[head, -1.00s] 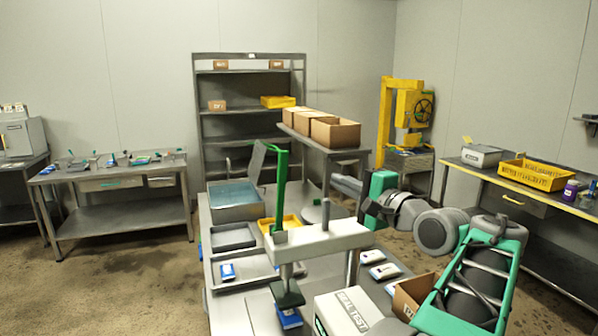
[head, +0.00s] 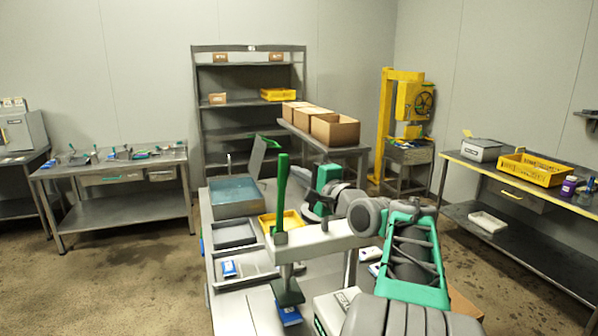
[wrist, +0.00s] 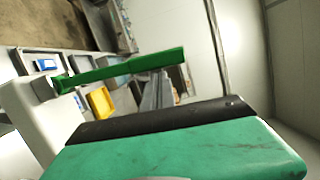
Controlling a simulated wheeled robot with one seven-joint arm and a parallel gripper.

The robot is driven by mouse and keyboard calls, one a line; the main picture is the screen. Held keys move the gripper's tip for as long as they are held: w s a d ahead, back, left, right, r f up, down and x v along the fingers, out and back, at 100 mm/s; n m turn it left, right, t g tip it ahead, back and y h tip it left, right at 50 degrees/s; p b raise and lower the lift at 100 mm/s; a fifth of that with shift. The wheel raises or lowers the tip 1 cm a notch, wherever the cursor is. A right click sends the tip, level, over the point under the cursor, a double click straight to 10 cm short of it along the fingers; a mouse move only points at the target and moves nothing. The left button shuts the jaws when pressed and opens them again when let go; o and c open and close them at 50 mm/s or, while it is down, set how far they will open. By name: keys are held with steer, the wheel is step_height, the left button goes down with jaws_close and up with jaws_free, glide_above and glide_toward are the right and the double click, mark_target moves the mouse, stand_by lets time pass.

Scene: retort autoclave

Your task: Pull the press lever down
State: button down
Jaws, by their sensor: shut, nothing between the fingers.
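The press lever is a long green bar (head: 281,192) standing almost upright, tilted slightly, on the left end of the press's pale crosshead (head: 325,240). Below it, the dark press plate (head: 288,292) sits over a blue-and-white pack (head: 289,315). In the wrist view the lever (wrist: 125,66) runs from the pale press block on the left to the middle. My gripper (wrist: 158,90) is shut and empty, and appears apart from the lever. In the head view my green wrist housing (head: 326,176) is just right of the lever; the fingertips are hard to make out there.
A blue-topped basin (head: 236,196), a grey tray (head: 234,234) and a yellow bin (head: 284,222) lie behind and left of the press. A labelled white box (head: 330,310) stands at its front right. Cardboard boxes (head: 335,130) sit on a stand behind.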

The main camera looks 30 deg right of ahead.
steer(key=shift+a+r, duration=0.1)
steer(key=shift+a, duration=0.05)
steer(key=shift+w+a+n+b, duration=0.15)
steer(key=shift+a+n+b, duration=0.25)
steer(key=shift+a, duration=0.1)
steer(key=w+a+f+n+g+b, duration=0.1)
steer(key=a+f+n+b, duration=0.2)
steer(key=a+b, duration=0.3)
steer(key=w+a+f+n+g+h+b, duration=0.1)
steer(key=w+a+f+n+b, duration=0.1)
steer(key=a+f+n+b, duration=0.2)
steer(key=w+a+f+n+g+h+b, duration=0.1)
steer(key=a+f+n+b, duration=0.3)
steer(key=a+b, duration=0.5)
steer(key=shift+w+a+n+b, duration=0.25)
steer(key=shift+w+n+b, duration=0.05)
steer(key=shift+w+n, duration=0.3)
steer(key=shift+f, duration=0.2)
step_height(320, 180, up, 6)
steer(key=d+p, duration=0.1)
steer(key=p, duration=0.3)
steer(key=b+v, duration=0.3)
steer(key=v, duration=0.7)
steer(key=shift+s+f, duration=0.25)
steer(key=shift+f, duration=0.15)
